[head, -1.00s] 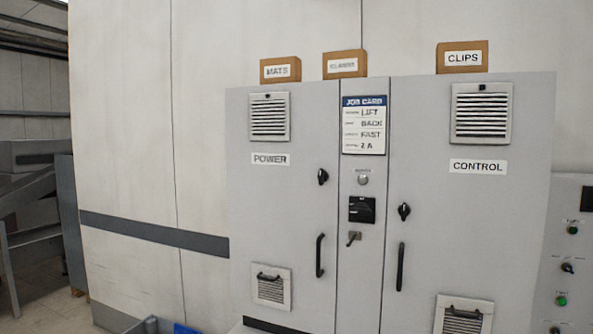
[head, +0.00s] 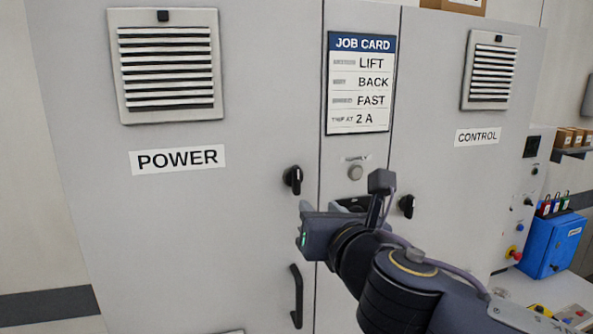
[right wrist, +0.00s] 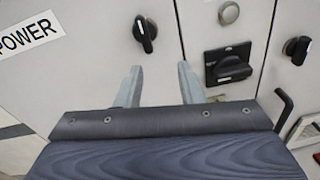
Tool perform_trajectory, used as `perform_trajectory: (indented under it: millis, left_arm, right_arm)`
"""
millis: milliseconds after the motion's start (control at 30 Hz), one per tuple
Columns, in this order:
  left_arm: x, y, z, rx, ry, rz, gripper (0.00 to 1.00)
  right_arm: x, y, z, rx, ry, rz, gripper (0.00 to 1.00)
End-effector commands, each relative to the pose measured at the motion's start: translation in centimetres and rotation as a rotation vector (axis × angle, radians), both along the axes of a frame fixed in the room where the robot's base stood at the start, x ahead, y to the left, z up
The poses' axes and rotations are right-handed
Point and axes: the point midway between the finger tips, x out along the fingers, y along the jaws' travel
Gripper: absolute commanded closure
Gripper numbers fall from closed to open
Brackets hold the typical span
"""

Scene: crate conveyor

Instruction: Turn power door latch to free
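The power door latch (head: 293,179) is a small black turn knob on the right edge of the grey power door (head: 180,235). Its grip stands close to upright. The latch also shows in the right wrist view (right wrist: 145,35), beyond my fingertips and slightly left of the middle between them. My right gripper (head: 325,206) is in front of the cabinet, below and right of the latch in the head view. In the right wrist view its two fingers (right wrist: 160,78) are apart with nothing between them, and they do not touch the latch. My left gripper is out of view.
A black rotary switch (right wrist: 229,63) and a round button (head: 355,172) sit on the middle panel. The control door latch (head: 406,206) is further right. A black door handle (head: 296,296) is below the power latch. A blue box (head: 552,245) stands at far right.

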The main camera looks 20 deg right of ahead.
Motion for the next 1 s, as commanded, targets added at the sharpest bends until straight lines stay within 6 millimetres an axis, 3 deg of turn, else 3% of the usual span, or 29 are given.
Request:
perform_trajectory:
  millis: [33,133,600,1000]
  left_arm:
    - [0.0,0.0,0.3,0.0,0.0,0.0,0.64]
    - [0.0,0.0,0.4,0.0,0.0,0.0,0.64]
    - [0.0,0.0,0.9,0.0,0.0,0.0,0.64]
    - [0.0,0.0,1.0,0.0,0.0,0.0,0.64]
  right_arm:
    - [0.2,0.9,1.3,-0.071,-0.032,0.022,0.65]
    - [0.6,1.7,2.3,-0.154,-0.068,0.044,0.65]
    - [7.2,1.9,2.3,-0.163,-0.069,0.041,0.65]
    - [8.0,1.8,2.3,-0.162,-0.071,0.042,0.67]
